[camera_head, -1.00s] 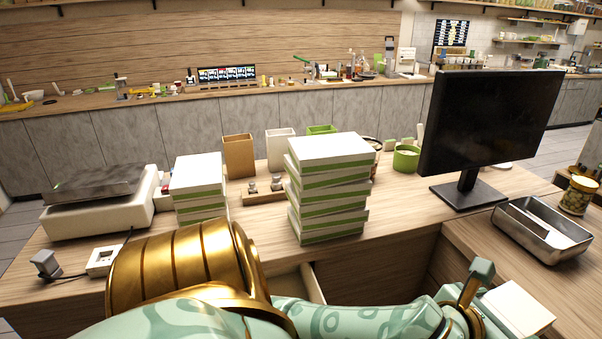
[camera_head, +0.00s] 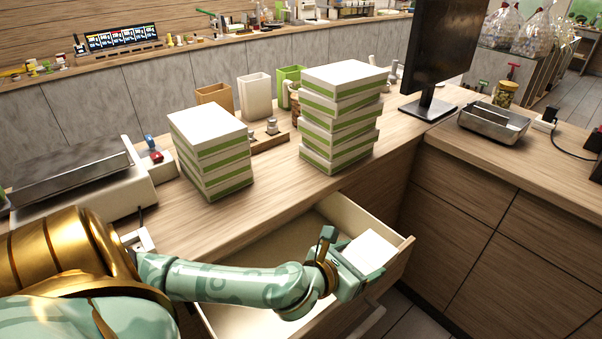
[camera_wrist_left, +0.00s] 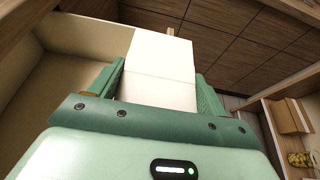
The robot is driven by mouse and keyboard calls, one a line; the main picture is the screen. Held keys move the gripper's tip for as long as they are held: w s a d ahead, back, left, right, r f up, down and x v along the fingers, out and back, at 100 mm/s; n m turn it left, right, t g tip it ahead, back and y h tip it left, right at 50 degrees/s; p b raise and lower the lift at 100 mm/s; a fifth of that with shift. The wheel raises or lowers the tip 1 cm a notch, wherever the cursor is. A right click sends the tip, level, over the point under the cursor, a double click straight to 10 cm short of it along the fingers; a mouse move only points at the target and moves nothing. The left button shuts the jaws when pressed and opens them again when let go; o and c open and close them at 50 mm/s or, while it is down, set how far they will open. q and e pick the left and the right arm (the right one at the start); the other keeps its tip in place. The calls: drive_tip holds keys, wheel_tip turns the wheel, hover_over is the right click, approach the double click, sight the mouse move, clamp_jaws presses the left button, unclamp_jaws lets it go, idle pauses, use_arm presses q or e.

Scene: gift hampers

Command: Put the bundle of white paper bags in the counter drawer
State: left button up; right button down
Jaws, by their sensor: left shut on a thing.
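The bundle of white paper bags (camera_head: 369,251) is held in my left gripper (camera_head: 352,262), which is shut on it. The bundle is over the right end of the open counter drawer (camera_head: 262,262), near its right wall. In the left wrist view the white bundle (camera_wrist_left: 160,70) sticks out between the two green fingers (camera_wrist_left: 162,88), with the drawer's pale inside (camera_wrist_left: 80,65) behind and to the left. Whether the bundle touches the drawer is not clear. The visible drawer floor looks empty; my left forearm hides part of it. My right gripper is not in view.
Two stacks of white and green boxes (camera_head: 340,115) (camera_head: 212,150) stand on the counter behind the drawer. A monitor (camera_head: 437,55) and a metal tray (camera_head: 493,122) are to the right. A scale (camera_head: 80,190) is at the left.

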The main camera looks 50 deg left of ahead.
use_arm(q)
drive_tip(key=s+a+f+b, duration=0.1)
drive_tip(key=a+f+b, duration=0.1)
drive_tip(key=a+f, duration=0.1)
drive_tip(key=s+a+f+b, duration=0.2)
drive_tip(key=a+f, duration=0.1)
drive_tip(key=f, duration=0.2)
drive_tip(key=s+a+f+b, duration=0.1)
drive_tip(key=a+f+b, duration=0.1)
drive_tip(key=a+f, duration=0.1)
drive_tip(key=shift+s+a+f, duration=0.15)
drive_tip(key=shift+a+f, duration=0.1)
drive_tip(key=shift+f, duration=0.15)
drive_tip(key=shift+r, duration=0.15)
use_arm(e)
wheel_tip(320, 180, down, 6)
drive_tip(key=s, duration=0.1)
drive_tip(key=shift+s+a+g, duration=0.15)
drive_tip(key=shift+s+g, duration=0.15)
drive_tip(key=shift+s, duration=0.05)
use_arm(q)
drive_tip(key=shift+f, duration=0.6)
drive_tip(key=o, duration=1.1)
drive_tip(key=shift+c, duration=0.2)
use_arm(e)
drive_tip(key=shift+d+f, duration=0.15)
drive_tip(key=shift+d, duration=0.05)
